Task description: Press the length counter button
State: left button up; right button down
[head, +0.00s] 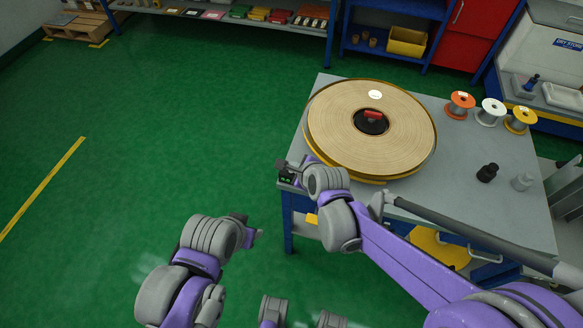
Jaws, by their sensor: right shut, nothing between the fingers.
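The length counter (286,179) is a small dark box with a green display at the left edge of the grey table (465,215). My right gripper (284,165) is shut and empty. It is right at the counter's top, and the wrist covers part of that area. I cannot make out the button or tell whether the fingers touch it. My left gripper (256,235) hangs over the floor left of the table, apart from everything; its fingers are too small to tell open from shut.
A large tape roll (400,128) lies on the table just right of the counter. Shelves line the back. The green floor on the left is clear.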

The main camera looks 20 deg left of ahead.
jog(key=shift+r, duration=0.1)
jog(key=shift+r+p, duration=0.65)
jog(key=shift+r, duration=0.15)
notch_tip(320, 180, up, 5)
jog(key=p, duration=0.3)
dwell(0.9)
